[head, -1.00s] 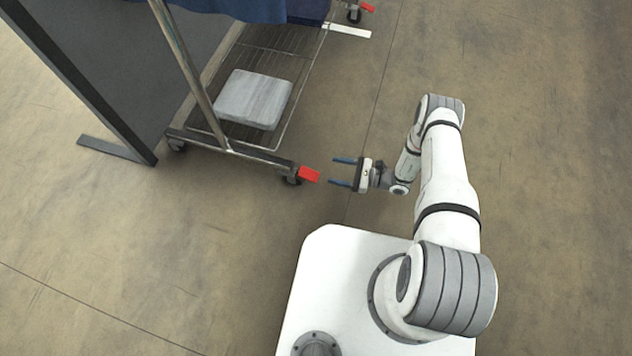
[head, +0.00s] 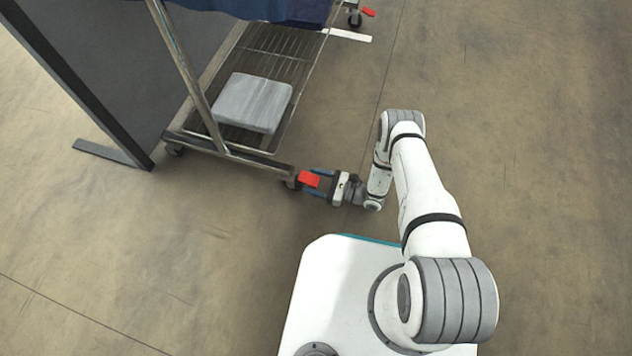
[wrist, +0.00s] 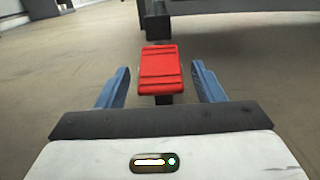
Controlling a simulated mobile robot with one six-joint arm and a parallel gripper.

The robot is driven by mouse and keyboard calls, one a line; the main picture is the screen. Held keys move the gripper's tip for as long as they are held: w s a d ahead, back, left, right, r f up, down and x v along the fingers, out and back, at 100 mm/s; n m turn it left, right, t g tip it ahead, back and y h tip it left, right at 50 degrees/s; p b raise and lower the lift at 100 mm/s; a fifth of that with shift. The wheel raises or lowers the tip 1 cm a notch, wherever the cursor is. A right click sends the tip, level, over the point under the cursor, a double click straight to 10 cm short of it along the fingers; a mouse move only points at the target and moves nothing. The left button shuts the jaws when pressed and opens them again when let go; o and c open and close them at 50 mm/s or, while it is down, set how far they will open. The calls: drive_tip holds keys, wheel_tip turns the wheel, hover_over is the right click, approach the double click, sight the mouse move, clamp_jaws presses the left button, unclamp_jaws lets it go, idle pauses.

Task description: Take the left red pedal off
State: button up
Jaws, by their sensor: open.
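The near red pedal (head: 308,178) sticks out from the caster at the near right corner of the rolling rack. In the wrist view the red pedal (wrist: 160,70) lies between the two blue fingers, with a gap on each side. My gripper (head: 318,182) is open, its fingers on either side of the pedal and apart from it. It also shows in the wrist view (wrist: 160,88). Another red pedal (head: 368,12) is on the far caster at the top of the head view.
Blue cloth (head: 250,8) hangs above. A dark panel (head: 85,75) on a flat foot stands at left.

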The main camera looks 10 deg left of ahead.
drive_tip(key=c, duration=0.9)
drive_tip(key=shift+d, duration=0.2)
drive_tip(key=shift+c, duration=0.4)
drive_tip(key=shift+a+r, duration=0.1)
drive_tip(key=shift+a, duration=0.05)
drive_tip(key=h+p, duration=0.1)
drive_tip(key=r+h+p, duration=0.1)
drive_tip(key=p, duration=0.1)
drive_tip(key=shift+a+h, duration=0.1)
drive_tip(key=shift+h, duration=0.3)
drive_tip(key=h+p, duration=0.2)
drive_tip(key=p, duration=0.1)
drive_tip(key=shift+a+r+h, duration=0.15)
drive_tip(key=shift+h, duration=0.55)
